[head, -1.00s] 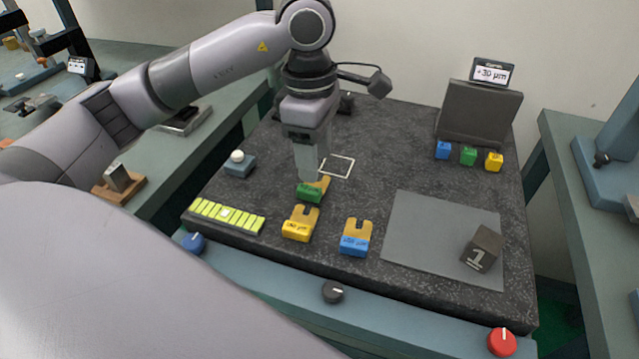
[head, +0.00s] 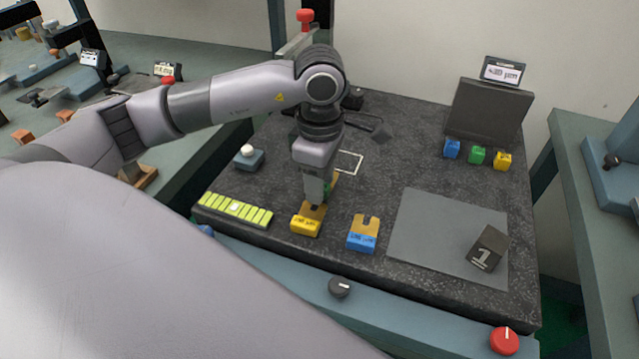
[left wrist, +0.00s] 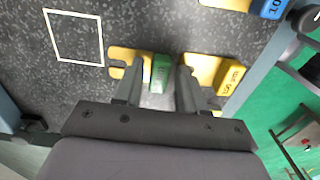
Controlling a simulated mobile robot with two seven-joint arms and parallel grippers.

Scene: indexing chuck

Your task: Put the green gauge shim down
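The green gauge shim, a green block with a tan forked plate, lies on the dark speckled slab (head: 400,165). In the head view the green shim (head: 331,184) is mostly hidden behind my left gripper (head: 314,200). In the left wrist view the green block (left wrist: 160,74) shows between the two spread fingers of my left gripper (left wrist: 157,78), with its fork to the left. The left finger is close beside it; contact is unclear. The right finger is over the fork of the yellow shim (head: 305,227). My right gripper is out of view.
A blue shim (head: 362,240) lies right of the yellow one. A white square outline (head: 349,162) is behind the gripper. A grey mat (head: 425,235) holds a dark numbered block (head: 488,248). A light-green strip (head: 235,209) and a white-knobbed button (head: 248,157) are at left.

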